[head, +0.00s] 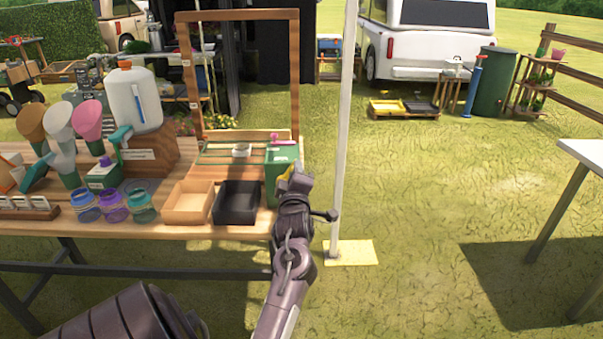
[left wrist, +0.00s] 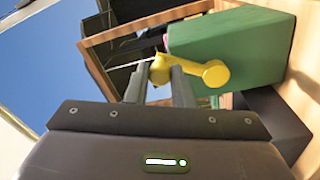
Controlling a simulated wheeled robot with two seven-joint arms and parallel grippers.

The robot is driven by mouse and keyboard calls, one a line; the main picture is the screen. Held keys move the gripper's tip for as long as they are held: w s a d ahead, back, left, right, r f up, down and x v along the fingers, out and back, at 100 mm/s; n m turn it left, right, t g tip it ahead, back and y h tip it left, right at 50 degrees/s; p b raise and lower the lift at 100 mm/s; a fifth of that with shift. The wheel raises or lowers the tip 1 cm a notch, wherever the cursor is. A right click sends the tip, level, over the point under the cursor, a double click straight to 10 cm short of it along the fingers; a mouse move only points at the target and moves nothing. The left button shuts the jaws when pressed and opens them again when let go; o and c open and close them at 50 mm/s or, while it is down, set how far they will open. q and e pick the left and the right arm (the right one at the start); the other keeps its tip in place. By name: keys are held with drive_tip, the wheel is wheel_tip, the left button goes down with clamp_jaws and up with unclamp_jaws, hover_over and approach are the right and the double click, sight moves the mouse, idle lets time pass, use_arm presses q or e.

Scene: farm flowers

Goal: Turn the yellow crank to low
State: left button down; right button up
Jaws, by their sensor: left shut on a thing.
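The yellow crank (head: 286,172) is on the front of a green box (head: 283,155) at the right end of the wooden table. It also shows in the left wrist view (left wrist: 214,73), with its arm running left from a round end to between my fingers. My left gripper (left wrist: 161,80) is shut on the crank's other end, and the green box (left wrist: 235,42) is just beyond. In the head view my left gripper (head: 292,180) hides much of the crank and the box front. No low mark is legible. My right gripper is not in view.
A black tray (head: 236,219) and a wooden tray (head: 186,219) lie left of the green box. Several small jars (head: 113,206) stand farther left. A white pole (head: 343,130) rises just right of my left arm. Open grass lies farther right.

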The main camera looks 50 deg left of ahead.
use_arm(q)
drive_tip(key=shift+s+a+r+n+b, duration=0.25)
drive_tip(key=shift+s+a+n, duration=0.1)
drive_tip(key=shift+n, duration=0.4)
drive_tip(key=shift+s+a+r+n+b, duration=0.2)
drive_tip(key=shift+s+n, duration=0.1)
drive_tip(key=shift+n, duration=0.45)
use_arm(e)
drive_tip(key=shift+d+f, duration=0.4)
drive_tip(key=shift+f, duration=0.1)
use_arm(q)
drive_tip(key=shift+a+r, duration=0.1)
drive_tip(key=c, duration=1.3)
unclamp_jaws()
drive_tip(key=shift+o, duration=0.2)
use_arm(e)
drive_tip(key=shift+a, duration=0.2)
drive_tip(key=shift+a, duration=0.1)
use_arm(q)
drive_tip(key=shift+f, duration=0.2)
